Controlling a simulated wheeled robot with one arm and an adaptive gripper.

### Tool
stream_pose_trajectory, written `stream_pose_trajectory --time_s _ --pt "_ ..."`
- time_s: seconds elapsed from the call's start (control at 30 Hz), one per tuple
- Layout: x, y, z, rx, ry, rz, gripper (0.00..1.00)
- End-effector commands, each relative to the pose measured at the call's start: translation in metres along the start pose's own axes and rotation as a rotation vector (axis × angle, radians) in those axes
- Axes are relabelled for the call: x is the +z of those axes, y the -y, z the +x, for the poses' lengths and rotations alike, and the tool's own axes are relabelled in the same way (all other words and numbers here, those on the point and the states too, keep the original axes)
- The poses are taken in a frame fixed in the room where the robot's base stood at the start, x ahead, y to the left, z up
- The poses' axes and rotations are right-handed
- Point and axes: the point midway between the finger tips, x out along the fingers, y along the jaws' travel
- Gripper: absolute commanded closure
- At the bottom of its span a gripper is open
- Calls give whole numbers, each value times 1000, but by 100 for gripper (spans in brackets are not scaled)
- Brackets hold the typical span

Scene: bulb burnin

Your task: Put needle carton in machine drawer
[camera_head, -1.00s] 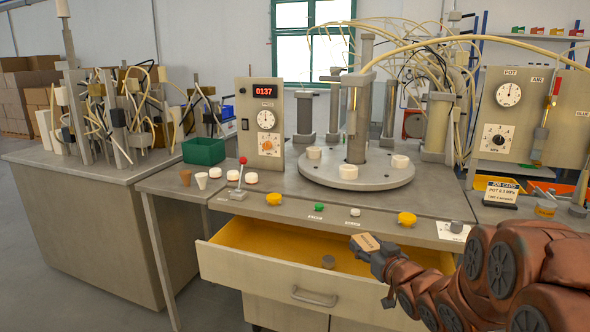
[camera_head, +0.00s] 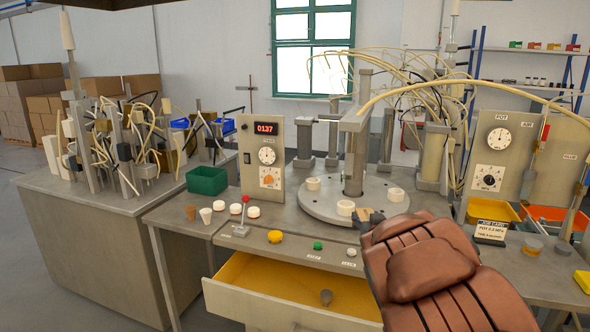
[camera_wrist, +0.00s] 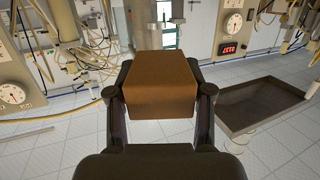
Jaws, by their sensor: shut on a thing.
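The needle carton appears as a small brown box (camera_wrist: 158,85), held between the two dark fingers of my gripper (camera_wrist: 159,112) in the wrist view. In the head view the carton (camera_head: 366,213) is small and partly hidden by my arm. My gripper (camera_head: 368,224) is shut on it, in front of the round plate from this viewpoint. The machine drawer (camera_head: 262,305) is pulled open below the bench front. Its yellow inside holds one small grey round thing (camera_head: 326,297). My arm hides the drawer's right part.
The round turntable (camera_head: 318,208) carries white cups and a tall column. A red-knobbed lever (camera_head: 244,213), a yellow button (camera_head: 275,237) and a green button (camera_head: 317,246) line the bench front. A green bin (camera_head: 207,180) stands left.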

Motion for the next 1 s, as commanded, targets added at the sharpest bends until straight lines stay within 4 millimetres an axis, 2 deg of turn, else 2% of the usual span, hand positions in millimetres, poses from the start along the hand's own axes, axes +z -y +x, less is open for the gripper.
stream_pose_trajectory --time_s 0.03,0.2,0.33,0.47,0.73,1.0 --pt "-15 5 2 2 0 -2 78" --pt "-29 14 7 16 2 0 78" --pt "-31 18 7 23 5 4 78" --pt "-22 25 -1 45 16 9 78" --pt "5 36 -40 159 35 27 78" --pt "11 26 -81 277 16 40 78"
